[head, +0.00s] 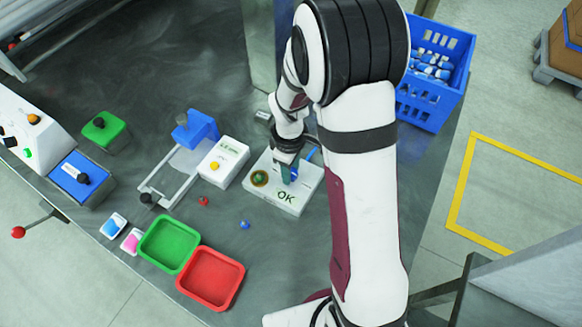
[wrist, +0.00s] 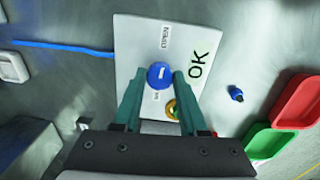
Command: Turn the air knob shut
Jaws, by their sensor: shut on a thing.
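A round blue knob (wrist: 160,74) with a short white mark sits on a white box (wrist: 133,52) marked "OK", which also stands on the bench in the head view (head: 285,199). My gripper (wrist: 158,84) reaches down over the box, its two green fingers on either side of the knob and shut on it. In the head view my gripper (head: 288,170) hides the knob. Small labels lie above and below the knob, too small to read surely. A brass-rimmed round part (wrist: 172,108) sits beside the right finger and shows as a ringed green disc in the head view (head: 259,178).
A blue hose (wrist: 62,46) runs from the box. A small blue piece (head: 244,225) and a red piece (head: 203,200) lie loose nearby. A green tray (head: 145,247) and a red tray (head: 183,284) stand at the front edge. A white device (head: 229,152) stands close left.

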